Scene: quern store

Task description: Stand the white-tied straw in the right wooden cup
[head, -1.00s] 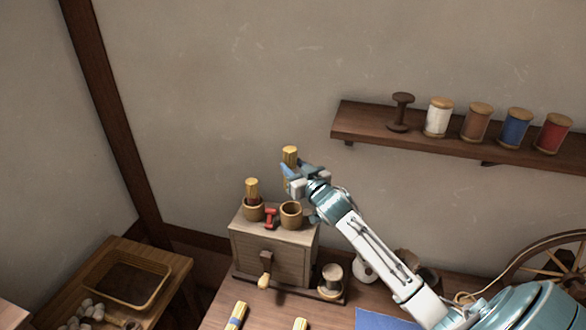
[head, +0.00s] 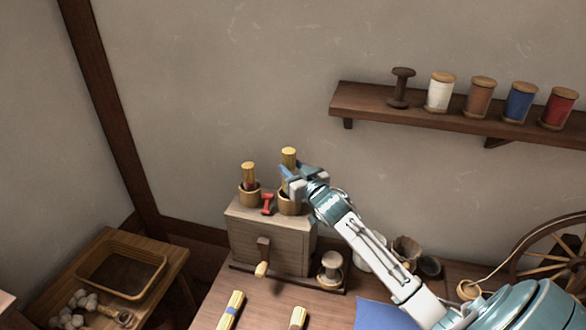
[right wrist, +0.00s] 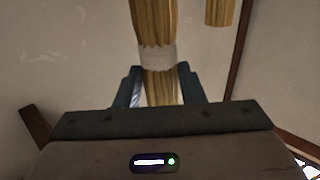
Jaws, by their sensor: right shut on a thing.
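The white-tied straw (head: 289,157) is upright over the right wooden cup (head: 289,208). In the right wrist view its white tie (right wrist: 157,57) shows just above the jaws. My right gripper (head: 290,181) is shut on the straw, close above the cup's rim; it also shows in the right wrist view (right wrist: 158,88). The gripper hides the straw's lower end, so I cannot tell whether it is inside the cup. The right cup stands on top of a wooden box (head: 270,243). My left gripper is not in view.
The left cup (head: 249,198) holds another straw bundle (head: 248,174). A red spool-shaped piece (head: 267,204) stands between the cups. More straw bundles (head: 231,309) lie on the table. A shelf of spools (head: 430,118) is on the wall to the right.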

